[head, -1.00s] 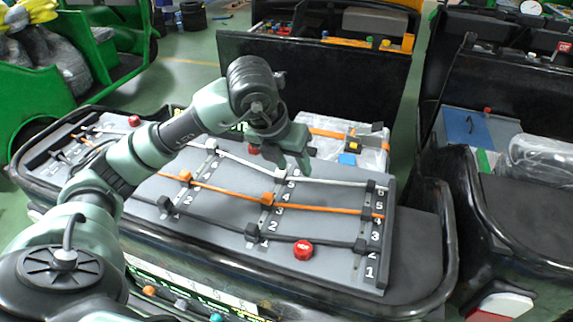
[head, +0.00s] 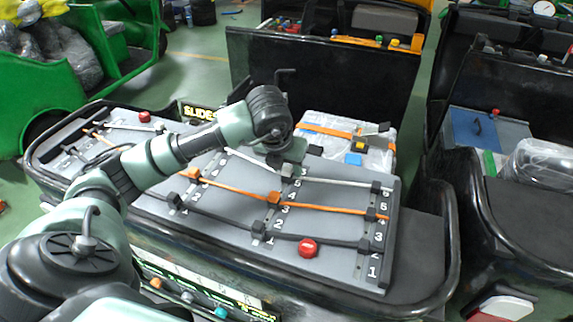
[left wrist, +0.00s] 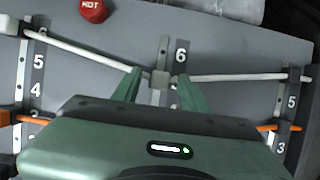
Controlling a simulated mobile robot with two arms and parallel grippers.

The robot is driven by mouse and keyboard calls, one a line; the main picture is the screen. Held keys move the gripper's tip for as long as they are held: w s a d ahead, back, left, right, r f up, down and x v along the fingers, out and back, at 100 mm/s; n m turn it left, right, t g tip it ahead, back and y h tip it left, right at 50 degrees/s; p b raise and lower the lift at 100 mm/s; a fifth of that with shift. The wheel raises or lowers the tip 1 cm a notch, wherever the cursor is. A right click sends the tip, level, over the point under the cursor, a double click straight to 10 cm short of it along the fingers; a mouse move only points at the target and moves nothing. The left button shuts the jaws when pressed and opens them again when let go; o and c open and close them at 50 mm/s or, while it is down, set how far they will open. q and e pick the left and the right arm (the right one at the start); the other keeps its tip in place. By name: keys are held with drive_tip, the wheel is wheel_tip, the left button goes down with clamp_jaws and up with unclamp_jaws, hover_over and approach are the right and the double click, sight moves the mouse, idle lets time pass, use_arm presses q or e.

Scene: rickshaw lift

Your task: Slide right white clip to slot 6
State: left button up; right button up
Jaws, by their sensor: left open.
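The right white clip (left wrist: 160,79) sits on the middle rail, just below the printed 6, in the left wrist view. A white cable (left wrist: 90,54) runs to it from both sides, dipping at the clip. My left gripper (left wrist: 158,80) is open, with one green finger on each side of the clip. I cannot tell whether the fingers touch it. In the head view my left gripper (head: 284,158) is over the upper end of the middle rail and largely hides the clip. Another white clip (left wrist: 22,24) is on the left rail. My right gripper is not in view.
An orange cable (head: 325,208) and a black cable (head: 320,240) run below the white one through other clips on the grey board (head: 235,225). Red buttons (head: 308,248) stand on the board. A strapped clear box (head: 350,130) is behind it.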

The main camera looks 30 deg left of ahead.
use_arm(q)
clamp_jaws()
idle(1.3)
